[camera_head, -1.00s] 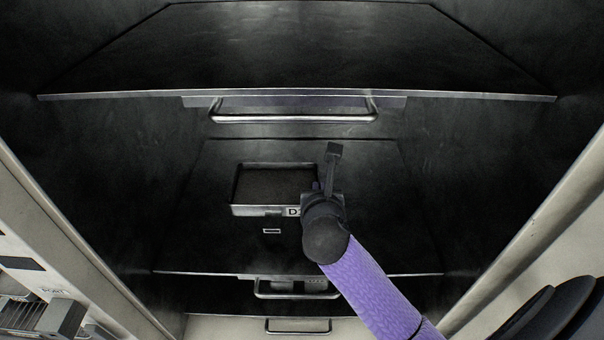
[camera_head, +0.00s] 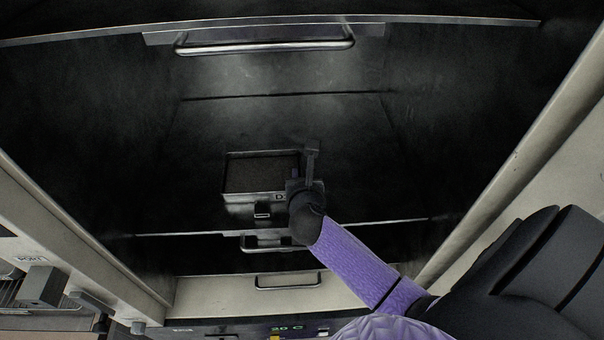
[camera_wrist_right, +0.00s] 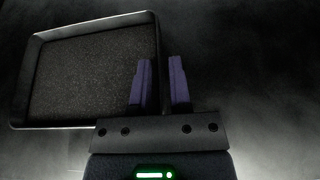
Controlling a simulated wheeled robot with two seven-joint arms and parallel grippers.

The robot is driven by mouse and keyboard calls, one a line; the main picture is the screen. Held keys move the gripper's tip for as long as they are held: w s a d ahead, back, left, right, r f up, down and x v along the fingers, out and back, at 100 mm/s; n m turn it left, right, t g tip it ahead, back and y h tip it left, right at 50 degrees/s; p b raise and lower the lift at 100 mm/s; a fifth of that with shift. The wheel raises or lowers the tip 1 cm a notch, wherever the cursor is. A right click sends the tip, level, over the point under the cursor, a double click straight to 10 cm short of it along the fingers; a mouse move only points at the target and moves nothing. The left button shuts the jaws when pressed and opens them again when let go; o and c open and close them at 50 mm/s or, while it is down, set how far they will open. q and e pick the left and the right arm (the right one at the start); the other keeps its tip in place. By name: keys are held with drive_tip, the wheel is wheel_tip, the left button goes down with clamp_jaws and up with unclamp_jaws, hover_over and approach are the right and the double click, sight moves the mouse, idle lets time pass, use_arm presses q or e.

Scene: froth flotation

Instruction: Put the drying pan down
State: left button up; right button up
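The drying pan (camera_head: 252,197) is a dark, shallow rectangular tray with a grainy dark layer inside, in the dark oven chamber. It appears level over the lower shelf (camera_head: 350,210); contact underneath is hard to see. It also shows at the left of the right wrist view (camera_wrist_right: 92,17). My right gripper (camera_head: 308,165) is at the pan's right side. In the wrist view its purple fingers (camera_wrist_right: 160,80) straddle the pan's right wall, one inside and one outside, with visible gaps beside the wall. My left gripper is out of view.
Lower handles (camera_head: 288,281) show below the shelf's front edge. Pale chamber side frames (camera_head: 530,165) bound the opening. The shelf right of the gripper is clear.

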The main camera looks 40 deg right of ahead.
drive_tip(key=shift+o, duration=0.7)
drive_tip(key=shift+r, duration=0.1)
drive_tip(key=shift+s+a+r, duration=0.1)
drive_tip(key=shift+s+r, duration=0.05)
drive_tip(key=v, duration=1.1)
drive_tip(key=shift+s+p, duration=0.3)
drive_tip(key=shift+a, duration=0.15)
